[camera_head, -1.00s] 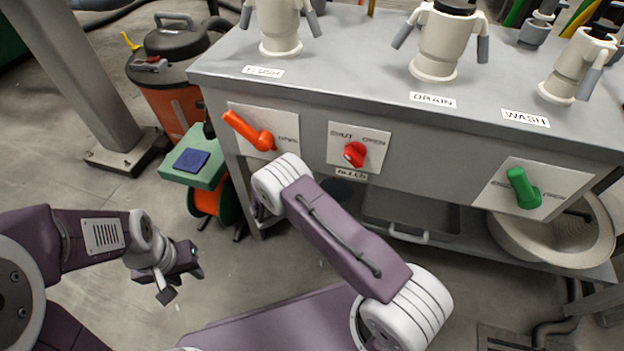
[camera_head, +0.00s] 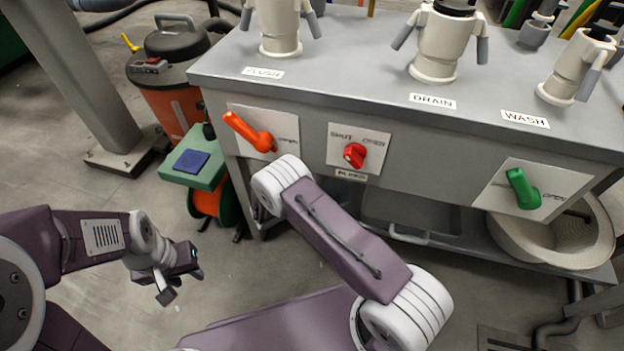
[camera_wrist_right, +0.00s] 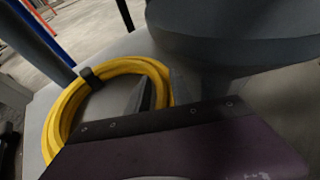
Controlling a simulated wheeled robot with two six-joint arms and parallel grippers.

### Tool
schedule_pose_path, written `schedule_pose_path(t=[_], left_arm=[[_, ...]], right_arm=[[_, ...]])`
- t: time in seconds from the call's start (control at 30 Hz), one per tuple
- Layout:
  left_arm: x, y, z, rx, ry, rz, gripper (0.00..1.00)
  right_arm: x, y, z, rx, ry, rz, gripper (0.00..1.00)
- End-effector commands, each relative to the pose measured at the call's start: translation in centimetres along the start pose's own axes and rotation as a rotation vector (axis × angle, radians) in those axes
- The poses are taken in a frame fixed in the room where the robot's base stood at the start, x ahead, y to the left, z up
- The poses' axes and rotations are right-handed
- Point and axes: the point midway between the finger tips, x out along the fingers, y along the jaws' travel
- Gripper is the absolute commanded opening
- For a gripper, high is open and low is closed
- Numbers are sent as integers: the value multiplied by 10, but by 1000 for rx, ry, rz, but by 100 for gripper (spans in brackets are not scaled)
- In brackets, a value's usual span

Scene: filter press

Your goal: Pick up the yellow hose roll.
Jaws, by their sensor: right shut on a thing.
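The yellow hose roll (camera_wrist_right: 64,110) shows in the right wrist view as a coil of several turns with a black tie at its upper left. My right gripper (camera_wrist_right: 158,95) is shut on the coil's right side, where a dark finger stands inside the loop. Its dark plate and purple body cover the coil's lower part. In the head view my right arm hides this gripper, and I cannot see the roll there. My left gripper (camera_head: 182,284) is open and empty over the floor at lower left.
A grey bench (camera_head: 400,130) with labelled valves and orange, red and green handles fills the right. A white basin (camera_head: 560,240) sits on its lower shelf. The floor at lower left is clear.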

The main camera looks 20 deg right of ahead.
Motion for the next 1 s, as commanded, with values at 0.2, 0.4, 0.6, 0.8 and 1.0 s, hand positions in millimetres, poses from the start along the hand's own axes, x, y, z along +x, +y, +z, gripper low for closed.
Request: schedule_pose_path(t=[0.2,0.4,0.6,0.8,1.0], left_arm=[[0,0,0,0,0,0,36],[0,0,0,0,0,0,36],[0,0,0,0,0,0,36],[-6,0,-1,0,0,0,36],[-27,0,-3,0,0,0,36]], right_arm=[[1,-3,-3,-7,4,-6,0],[1,-3,-3,-8,4,-7,0],[1,-3,-2,-6,3,-6,0],[-2,-3,3,-7,3,-6,0],[-10,-2,25,-5,2,-3,0]])
